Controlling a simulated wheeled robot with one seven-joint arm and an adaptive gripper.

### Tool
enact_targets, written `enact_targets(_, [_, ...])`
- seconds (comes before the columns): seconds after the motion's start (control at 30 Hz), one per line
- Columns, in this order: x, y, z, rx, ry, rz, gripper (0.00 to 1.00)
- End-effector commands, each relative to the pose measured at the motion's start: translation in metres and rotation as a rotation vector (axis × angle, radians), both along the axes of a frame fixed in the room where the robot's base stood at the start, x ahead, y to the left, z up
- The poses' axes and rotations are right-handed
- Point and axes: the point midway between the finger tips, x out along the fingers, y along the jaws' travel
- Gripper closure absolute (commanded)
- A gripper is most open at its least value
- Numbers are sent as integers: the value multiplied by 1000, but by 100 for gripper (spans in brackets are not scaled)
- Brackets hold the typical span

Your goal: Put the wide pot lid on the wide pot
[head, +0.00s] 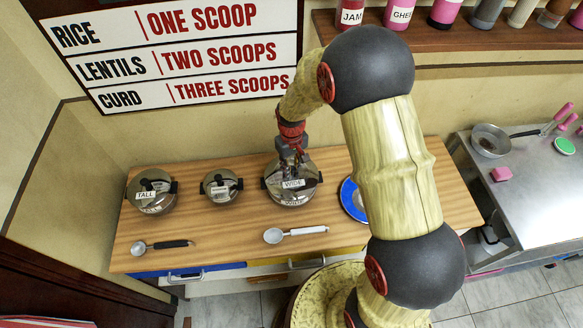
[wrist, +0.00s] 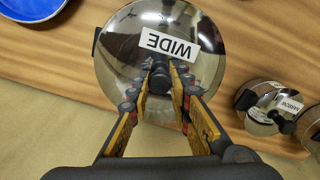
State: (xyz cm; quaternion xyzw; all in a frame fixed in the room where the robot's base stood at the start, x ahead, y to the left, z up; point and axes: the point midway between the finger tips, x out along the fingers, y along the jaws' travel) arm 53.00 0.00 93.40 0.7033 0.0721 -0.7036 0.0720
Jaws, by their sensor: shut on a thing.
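The wide pot lid (head: 290,172) is a shiny steel dome with a white WIDE label and a black knob. It also shows in the wrist view (wrist: 130,65). The wide pot (head: 291,200) is steel with black side handles and is mostly hidden under the lid. The lid is over the pot and looks level; I cannot tell whether its rim touches the pot all around. My gripper (wrist: 160,82) is shut on the lid's black knob. It comes down from above in the head view (head: 290,158).
A lidded narrow pot (head: 220,187) and a lidded tall pot (head: 152,192) stand to the left. Two ladles (head: 297,233) (head: 160,245) lie along the counter's front.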

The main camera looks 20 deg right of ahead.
Motion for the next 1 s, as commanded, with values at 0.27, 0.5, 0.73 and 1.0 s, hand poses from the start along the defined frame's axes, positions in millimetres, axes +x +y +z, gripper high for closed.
enact_targets(0.27, [0,0,-3,0,0,0,100])
enact_targets(0.5, [0,0,-7,0,-1,0,100])
enact_targets(0.73, [0,0,-11,0,-1,0,100])
enact_targets(1.0, [0,0,-12,0,-1,0,72])
